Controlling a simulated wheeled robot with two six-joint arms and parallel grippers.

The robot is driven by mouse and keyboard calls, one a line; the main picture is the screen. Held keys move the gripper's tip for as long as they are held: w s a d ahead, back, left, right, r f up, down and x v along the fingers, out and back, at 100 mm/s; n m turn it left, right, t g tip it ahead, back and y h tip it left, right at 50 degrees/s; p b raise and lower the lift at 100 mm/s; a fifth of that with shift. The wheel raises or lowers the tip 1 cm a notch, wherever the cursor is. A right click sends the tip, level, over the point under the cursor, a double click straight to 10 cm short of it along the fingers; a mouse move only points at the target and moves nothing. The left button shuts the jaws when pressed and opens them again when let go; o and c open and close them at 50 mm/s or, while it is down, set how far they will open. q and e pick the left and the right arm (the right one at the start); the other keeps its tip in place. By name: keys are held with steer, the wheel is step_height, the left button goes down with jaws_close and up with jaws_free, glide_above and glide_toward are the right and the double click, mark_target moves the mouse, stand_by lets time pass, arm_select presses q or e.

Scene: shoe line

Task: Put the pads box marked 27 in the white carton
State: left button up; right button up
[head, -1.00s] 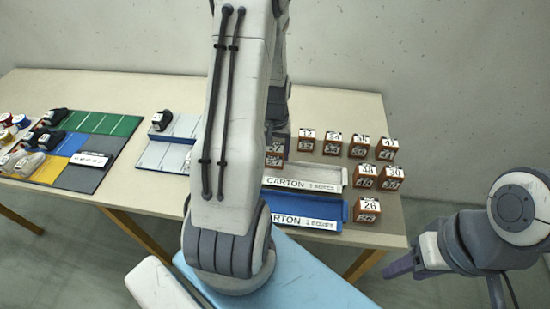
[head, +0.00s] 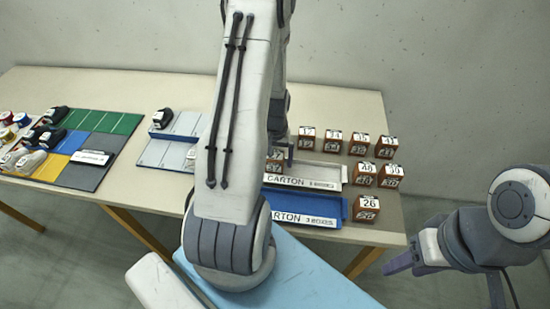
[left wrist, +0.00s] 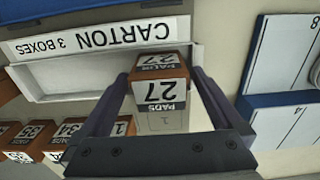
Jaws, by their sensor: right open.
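The pads box marked 27 (left wrist: 160,92) is orange-brown with white labels. In the left wrist view it sits between the fingertips of my left gripper (left wrist: 160,82), which look shut on it. The white carton (left wrist: 70,75) lies around and below the box; the box is at its right end in that view. I cannot tell whether the box touches the carton floor. In the head view, my left arm hides much of the box (head: 273,166) and the left end of the carton (head: 318,172). My right gripper (head: 398,263) is open and empty off the table's right front.
A blue carton (head: 312,209) stands in front of the white one. Several marked boxes (head: 367,172) stand behind and right of the cartons. A grey-and-blue shoe tray (head: 165,152) and a coloured mat (head: 108,122) with shoes lie left.

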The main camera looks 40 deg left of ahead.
mark_target(275, 155)
arm_select(q)
steer(key=shift+r, duration=0.1)
steer(key=shift+r, duration=0.2)
step_height(275, 155, up, 12)
steer(key=b, duration=0.1)
steer(key=d+r+m, duration=0.3)
steer(key=d, duration=0.7)
steer(key=s+d+r+m, duration=0.3)
steer(key=d+m, duration=0.1)
steer(key=d, duration=0.7)
steer(key=s+d+r+m+h, duration=0.1)
steer(key=s+d+r+m, duration=0.2)
steer(key=s+d+m, duration=0.3)
steer(key=s+d, duration=0.4)
steer(key=s, duration=0.3)
steer(key=shift+s+m, duration=0.15)
steer(key=shift+m, duration=0.25)
